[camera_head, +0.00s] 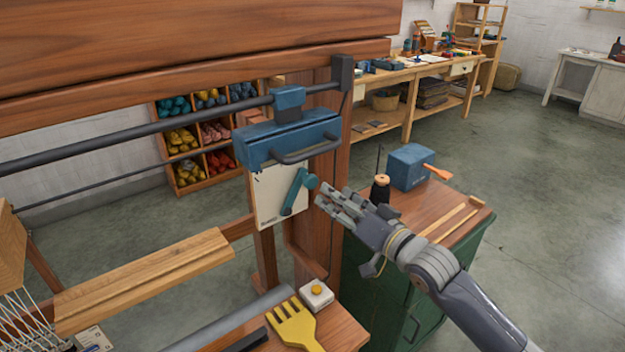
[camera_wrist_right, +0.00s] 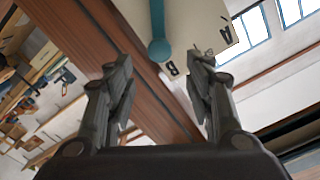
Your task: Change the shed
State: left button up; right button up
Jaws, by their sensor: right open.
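A teal lever (camera_head: 295,193) with a round knob is mounted on a cream plate (camera_head: 268,205) below a blue housing (camera_head: 288,140) on the wooden loom frame. My right gripper (camera_head: 326,200) is open and empty, with its fingertips just to the right of the lever's knob. In the right wrist view the lever (camera_wrist_right: 157,20) hangs down, its knob ahead of the gap between my open fingers (camera_wrist_right: 160,75). Part of a dark marking (camera_wrist_right: 174,70) shows on the plate. I cannot tell whether a finger touches the knob. My left gripper is not in view.
A green cabinet (camera_head: 385,285) with a wooden top stands under my right arm, bearing a blue box (camera_head: 408,167) and a dark spool (camera_head: 380,190). A yellow comb (camera_head: 292,325) and a white button box (camera_head: 316,294) lie on the front ledge. Wool shelves (camera_head: 205,168) stand behind.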

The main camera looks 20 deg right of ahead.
aim_at(313, 182)
jog(key=p+x, duration=0.1)
jog(key=x, duration=0.8)
jog(key=shift+w+a+f, duration=0.15)
jog(key=shift+w, duration=0.1)
grip_shut()
